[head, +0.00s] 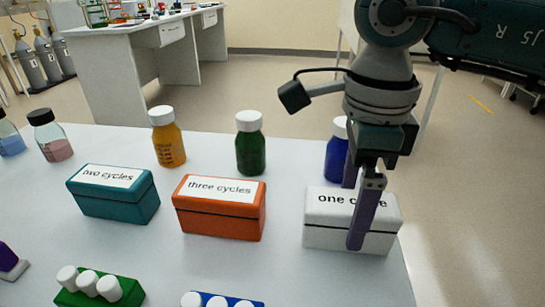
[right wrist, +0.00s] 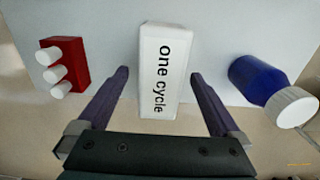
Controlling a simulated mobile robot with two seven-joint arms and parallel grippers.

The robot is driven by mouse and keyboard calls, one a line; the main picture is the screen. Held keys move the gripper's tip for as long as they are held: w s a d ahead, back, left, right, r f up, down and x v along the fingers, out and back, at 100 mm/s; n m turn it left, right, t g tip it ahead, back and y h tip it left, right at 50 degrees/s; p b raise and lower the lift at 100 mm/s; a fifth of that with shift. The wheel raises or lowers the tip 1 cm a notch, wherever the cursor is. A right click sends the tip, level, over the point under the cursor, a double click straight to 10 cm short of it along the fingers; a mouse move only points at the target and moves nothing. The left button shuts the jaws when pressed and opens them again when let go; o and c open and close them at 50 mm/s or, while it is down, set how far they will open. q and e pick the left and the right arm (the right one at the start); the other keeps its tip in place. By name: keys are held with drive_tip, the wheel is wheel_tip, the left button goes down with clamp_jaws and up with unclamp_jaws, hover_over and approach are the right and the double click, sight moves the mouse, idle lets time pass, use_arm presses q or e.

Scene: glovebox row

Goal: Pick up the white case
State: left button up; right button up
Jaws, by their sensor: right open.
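The white case (head: 325,234) is a closed box with a label reading "one cycle", standing near the right end of the bench. My right gripper (head: 355,213) points down over it, open, with nothing held. One purple finger crosses the case's near side and hides part of the label; the other is mostly hidden behind the case. In the right wrist view the case (right wrist: 162,75) lies between the two open fingers (right wrist: 160,75). I cannot tell how close the fingers are to its sides. My left gripper is not in view.
A blue bottle (head: 336,160) stands just behind the case. An orange case (head: 215,220) and a teal case (head: 118,203) stand to its left. A red rack (right wrist: 70,60) with white-capped tubes sits on the near side. The bench's right edge (head: 404,268) is close.

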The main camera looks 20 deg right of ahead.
drive_tip(key=shift+f, duration=0.5)
drive_tip(key=shift+c, duration=0.2)
clamp_jaws()
